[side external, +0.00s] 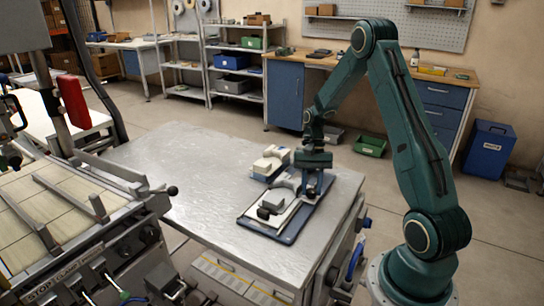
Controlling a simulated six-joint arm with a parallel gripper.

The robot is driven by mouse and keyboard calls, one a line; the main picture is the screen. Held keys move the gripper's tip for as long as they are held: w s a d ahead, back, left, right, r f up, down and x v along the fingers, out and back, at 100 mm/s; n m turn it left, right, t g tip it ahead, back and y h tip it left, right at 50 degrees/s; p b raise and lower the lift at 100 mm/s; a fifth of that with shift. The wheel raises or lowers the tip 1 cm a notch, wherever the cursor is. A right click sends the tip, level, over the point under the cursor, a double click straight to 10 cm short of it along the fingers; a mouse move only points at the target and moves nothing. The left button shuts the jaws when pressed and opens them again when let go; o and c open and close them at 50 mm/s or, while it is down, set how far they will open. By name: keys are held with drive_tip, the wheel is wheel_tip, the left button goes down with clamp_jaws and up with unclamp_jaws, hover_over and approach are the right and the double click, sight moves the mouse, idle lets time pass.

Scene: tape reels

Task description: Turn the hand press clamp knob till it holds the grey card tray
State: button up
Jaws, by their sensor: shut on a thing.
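The hand press (281,227) stands on a dark blue base on the metal-topped table, with a pale body and dark round parts at its front. A grey block-like piece (284,204) lies on it; I cannot tell for sure whether this is the grey card tray. My gripper (311,192) points down at the right rear of the press, low and in contact with it or very close. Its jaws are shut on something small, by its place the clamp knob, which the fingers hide. Whether the clamp touches the tray is too small to tell.
A pale boxy item (269,164) on a blue base stands just behind the press. The table's left part (190,165) is clear. A larger machine (70,220) with slats and a black-knobbed lever (172,190) borders the table at left. Shelves and a workbench stand well behind.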

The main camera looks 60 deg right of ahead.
idle(0.3)
drive_tip(key=o, duration=1)
drive_tip(key=v, duration=1.3)
drive_tip(key=shift+d+r, duration=0.15)
drive_tip(key=shift+r, duration=0.2)
